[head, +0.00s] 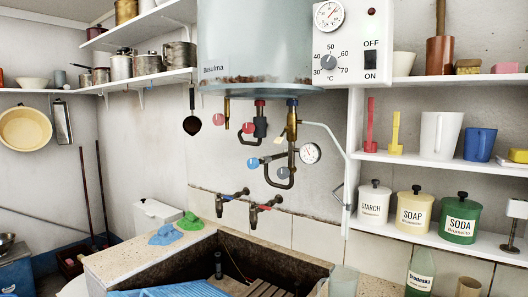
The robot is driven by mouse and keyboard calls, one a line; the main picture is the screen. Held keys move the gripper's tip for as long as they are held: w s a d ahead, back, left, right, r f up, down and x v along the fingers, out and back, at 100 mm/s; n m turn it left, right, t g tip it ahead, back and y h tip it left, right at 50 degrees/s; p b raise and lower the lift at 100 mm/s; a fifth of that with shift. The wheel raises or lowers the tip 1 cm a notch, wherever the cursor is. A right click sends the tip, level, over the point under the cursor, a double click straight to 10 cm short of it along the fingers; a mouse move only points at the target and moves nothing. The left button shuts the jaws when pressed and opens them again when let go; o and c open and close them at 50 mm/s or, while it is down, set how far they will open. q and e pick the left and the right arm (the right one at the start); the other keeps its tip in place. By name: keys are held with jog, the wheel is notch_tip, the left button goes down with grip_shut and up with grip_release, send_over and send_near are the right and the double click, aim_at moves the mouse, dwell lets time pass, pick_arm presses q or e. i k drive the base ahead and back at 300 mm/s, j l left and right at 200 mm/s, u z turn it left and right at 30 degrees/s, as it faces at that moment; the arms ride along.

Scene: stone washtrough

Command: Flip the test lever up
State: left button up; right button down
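A pale blue water heater tank (255,40) hangs on the wall above the washtrough. Brass and dark pipes come down from its underside, with a red round handle (248,128), another red one (219,120) and blue round handles (253,163). A brass valve body (291,132) sits on the right-hand pipe, with a small pale tag or lever (280,137) beside it. I cannot tell for sure which part is the test lever or how it is set. A round pressure gauge (310,153) is just right of the pipes. Neither of my grippers is in view.
The stone trough (130,262) stands below, with two wall taps (265,203) over it. A thin grey pipe (325,131) runs right from the valve. Shelves with jars, including a soap canister (415,213), stand at the right. A ladle (192,124) hangs left of the pipes.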

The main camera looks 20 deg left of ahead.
aim_at(278, 140)
jog(key=i+u, duration=0.6)
jog(key=u, duration=0.2)
